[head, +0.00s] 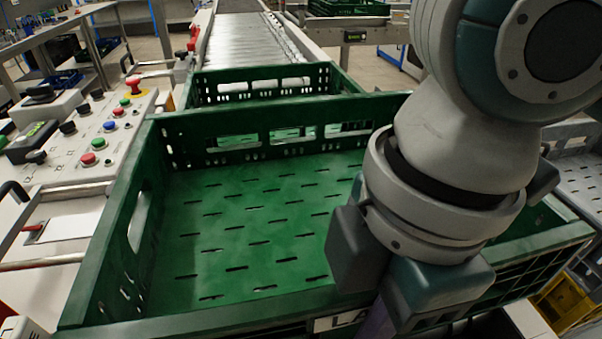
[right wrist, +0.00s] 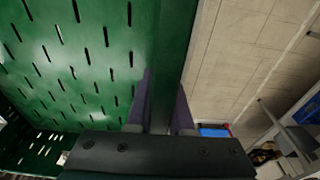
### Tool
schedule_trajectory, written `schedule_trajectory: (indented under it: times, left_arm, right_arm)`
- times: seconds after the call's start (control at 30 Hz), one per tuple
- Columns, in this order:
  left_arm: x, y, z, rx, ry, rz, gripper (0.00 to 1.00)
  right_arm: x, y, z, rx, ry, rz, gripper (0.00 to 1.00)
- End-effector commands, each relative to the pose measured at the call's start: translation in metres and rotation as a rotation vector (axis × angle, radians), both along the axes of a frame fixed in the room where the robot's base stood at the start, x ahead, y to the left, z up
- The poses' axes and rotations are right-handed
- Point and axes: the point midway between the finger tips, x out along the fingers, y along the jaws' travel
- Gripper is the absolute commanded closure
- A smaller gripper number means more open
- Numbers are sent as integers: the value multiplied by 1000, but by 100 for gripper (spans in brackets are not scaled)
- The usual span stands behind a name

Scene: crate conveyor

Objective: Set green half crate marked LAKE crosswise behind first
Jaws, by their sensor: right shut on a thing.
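A large empty green crate (head: 110,245) fills the foreground of the head view. A white label on its near wall shows the letters "LA"; the rest is hidden behind my gripper. My right gripper (head: 375,322) is shut on the near wall of this crate. In the right wrist view the purple fingers (right wrist: 166,100) sit on either side of the green wall (right wrist: 174,55). A second green crate (head: 345,78) stands just beyond it, at the near end of the roller conveyor (head: 236,42). My left gripper is not in view.
A control panel (head: 115,125) with coloured buttons runs along the left. Another green crate (head: 345,8) stands at the back right. A grey crate (head: 580,170) and a yellow one (head: 565,300) are at the right. The conveyor beyond the second crate is clear.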

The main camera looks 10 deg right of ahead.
Motion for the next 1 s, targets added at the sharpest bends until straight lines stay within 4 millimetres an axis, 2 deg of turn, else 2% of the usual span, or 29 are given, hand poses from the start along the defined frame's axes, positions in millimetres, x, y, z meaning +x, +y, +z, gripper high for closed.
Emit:
schedule_trajectory:
  times: [0.1,0.27,0.53,0.97,1.0]
  left_arm:
    - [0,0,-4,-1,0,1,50]
    - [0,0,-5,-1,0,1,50]
    - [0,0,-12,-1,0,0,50]
    - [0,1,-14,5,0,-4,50]
    - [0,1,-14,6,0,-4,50]
  right_arm:
    - [1,1,-21,1,-4,1,100]
    - [1,1,-32,3,-5,0,100]
    - [1,1,-69,2,-5,-2,100]
    - [1,1,-76,3,-6,0,100]
    - [0,0,-78,1,-1,0,79]
